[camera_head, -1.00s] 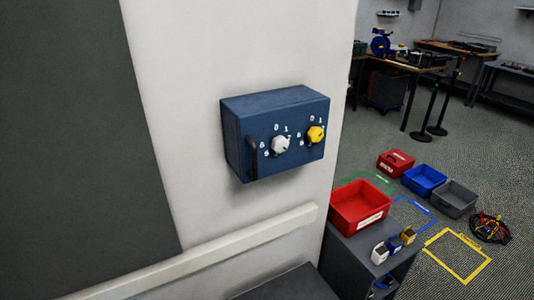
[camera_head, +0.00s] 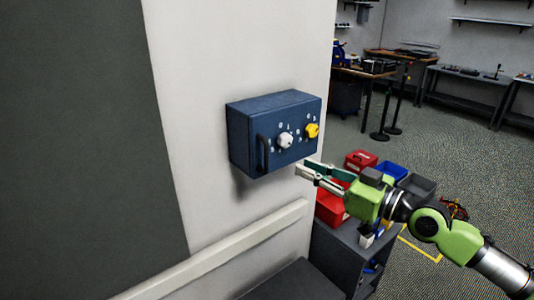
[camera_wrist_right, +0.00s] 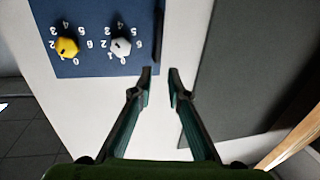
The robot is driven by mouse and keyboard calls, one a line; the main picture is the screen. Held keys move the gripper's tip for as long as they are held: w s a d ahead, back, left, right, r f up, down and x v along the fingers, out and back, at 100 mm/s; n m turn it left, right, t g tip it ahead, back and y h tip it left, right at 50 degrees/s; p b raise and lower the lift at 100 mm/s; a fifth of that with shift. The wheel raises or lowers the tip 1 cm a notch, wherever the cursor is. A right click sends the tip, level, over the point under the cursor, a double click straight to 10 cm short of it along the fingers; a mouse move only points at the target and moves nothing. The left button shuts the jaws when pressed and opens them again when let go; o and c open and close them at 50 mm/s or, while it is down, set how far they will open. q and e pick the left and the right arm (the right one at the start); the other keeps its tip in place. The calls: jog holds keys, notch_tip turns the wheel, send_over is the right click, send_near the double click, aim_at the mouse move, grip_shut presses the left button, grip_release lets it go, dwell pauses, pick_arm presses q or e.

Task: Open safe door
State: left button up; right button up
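The dark blue safe (camera_head: 243,128) is fixed to the white wall, its door shut. Its front has a black vertical handle (camera_head: 264,154) at the left, a white knob (camera_head: 285,139) in the middle and a yellow knob (camera_head: 312,130) at the right. My right gripper (camera_head: 304,169) is open and empty, just below and in front of the safe's lower right part. In the right wrist view the safe appears upside down, with the yellow knob (camera_wrist_right: 67,47), the white knob (camera_wrist_right: 121,47) and the handle (camera_wrist_right: 158,35) beyond my open fingertips (camera_wrist_right: 160,71). My left gripper is out of view.
A white rail (camera_head: 215,250) runs along the wall below the safe. A dark grey cabinet (camera_head: 335,256) stands to the lower right, with a red bin (camera_head: 330,209) on it. More bins lie on the floor behind my right arm. Workbenches stand far back.

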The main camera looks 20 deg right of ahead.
jog(key=w+p, duration=0.1)
jog(key=p, duration=0.6)
send_over(266, 169)
jog(key=shift+w+d, duration=0.1)
jog(key=shift+w, duration=0.2)
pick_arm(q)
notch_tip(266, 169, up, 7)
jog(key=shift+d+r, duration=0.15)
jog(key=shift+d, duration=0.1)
pick_arm(e)
grip_shut()
